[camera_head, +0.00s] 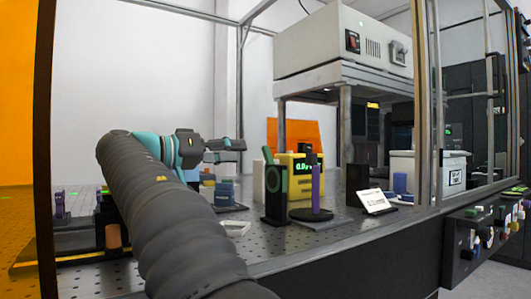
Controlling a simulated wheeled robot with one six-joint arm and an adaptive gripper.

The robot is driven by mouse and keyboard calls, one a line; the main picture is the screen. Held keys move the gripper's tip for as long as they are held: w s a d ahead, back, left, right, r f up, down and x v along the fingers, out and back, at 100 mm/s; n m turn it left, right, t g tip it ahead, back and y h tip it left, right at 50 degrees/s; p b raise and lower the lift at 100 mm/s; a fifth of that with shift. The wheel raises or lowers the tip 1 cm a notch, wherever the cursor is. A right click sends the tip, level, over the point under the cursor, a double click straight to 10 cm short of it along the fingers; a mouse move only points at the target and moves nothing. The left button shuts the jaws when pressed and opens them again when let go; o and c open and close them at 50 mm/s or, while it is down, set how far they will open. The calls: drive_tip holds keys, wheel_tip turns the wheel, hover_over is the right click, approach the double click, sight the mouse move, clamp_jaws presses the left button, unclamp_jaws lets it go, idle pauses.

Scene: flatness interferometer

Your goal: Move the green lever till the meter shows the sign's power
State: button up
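The green lever (267,155) stands tilted on a black block (275,208) on the perforated bench. Just behind and to the right is the yellow meter (297,190). Its green display (305,167) seems to start with "0.0"; the remaining digits are too small or covered to read. A small white sign (375,202) leans on a dark base to the right; its text is too small to read. My gripper (238,147) is in the air left of the lever, pointing right and apart from it. I cannot tell its finger opening.
A purple post (316,188) on a dark round base stands right of the lever, close to the meter. A blue part (225,192) sits below my gripper. A black block (356,185) and a white box (428,172) stand farther right. A frame post (423,110) crosses the front.

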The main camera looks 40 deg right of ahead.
sight(264, 151)
drive_tip(key=d, duration=0.6)
drive_tip(key=s+d, duration=0.1)
drive_tip(key=d, duration=0.2)
drive_tip(key=shift+d, duration=0.1)
clamp_jaws()
